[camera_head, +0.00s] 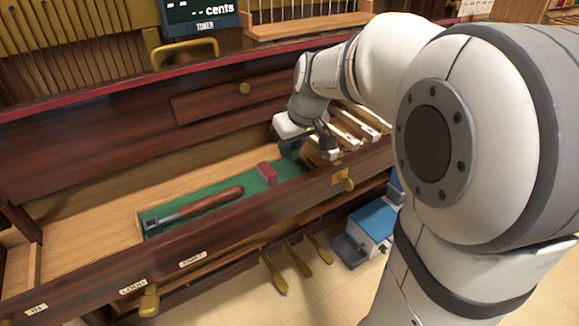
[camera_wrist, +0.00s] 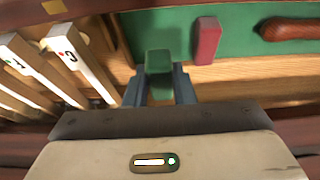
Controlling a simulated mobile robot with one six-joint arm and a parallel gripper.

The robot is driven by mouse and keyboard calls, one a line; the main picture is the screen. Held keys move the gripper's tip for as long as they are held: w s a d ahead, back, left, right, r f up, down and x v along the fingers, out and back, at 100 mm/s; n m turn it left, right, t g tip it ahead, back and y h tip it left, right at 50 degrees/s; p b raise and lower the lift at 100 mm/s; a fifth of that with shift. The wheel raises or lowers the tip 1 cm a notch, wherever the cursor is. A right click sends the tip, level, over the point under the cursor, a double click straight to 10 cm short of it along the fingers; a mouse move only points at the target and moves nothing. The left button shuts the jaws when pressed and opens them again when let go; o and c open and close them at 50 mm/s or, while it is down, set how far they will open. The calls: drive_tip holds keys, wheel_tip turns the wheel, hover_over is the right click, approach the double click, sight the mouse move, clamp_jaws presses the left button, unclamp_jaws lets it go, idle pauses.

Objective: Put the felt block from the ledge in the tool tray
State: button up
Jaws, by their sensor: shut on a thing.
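A green block (camera_wrist: 158,61), which looks like the felt block, is held between the fingertips of my gripper (camera_wrist: 159,84) in the wrist view. In the head view my gripper (camera_head: 291,146) is at the right end of the green-lined tool tray (camera_head: 222,182), beside the white keys.
A tool with a wooden handle (camera_head: 207,200) lies in the tray. Numbered white keys (camera_wrist: 82,62) stand close to the left of my gripper in the wrist view. A dark wooden front rail (camera_head: 250,214) borders the tray. Bare wood (camera_head: 85,218) is clear at left.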

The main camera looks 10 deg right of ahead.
sight(293, 158)
drive_tip(key=shift+f+b, duration=0.85)
drive_tip(key=shift+f, duration=1.45)
drive_tip(key=shift+f, duration=0.2)
drive_tip(key=o, duration=0.9)
drive_tip(key=shift+r, duration=0.6)
drive_tip(key=p+v, duration=0.4)
drive_tip(key=v, duration=0.6)
drive_tip(key=s+f+m+g, duration=0.1)
drive_tip(key=s+f, duration=0.2)
drive_tip(key=s, duration=0.2)
drive_tip(key=s+a+f+m+g+h, duration=0.1)
drive_tip(key=s+f, duration=0.3)
drive_tip(key=s, duration=0.2)
drive_tip(key=s+f+m+g, duration=0.1)
drive_tip(key=s+f, duration=0.3)
drive_tip(key=s, duration=0.1)
drive_tip(key=shift+s+a+m, duration=0.3)
drive_tip(key=shift+a, duration=0.1)
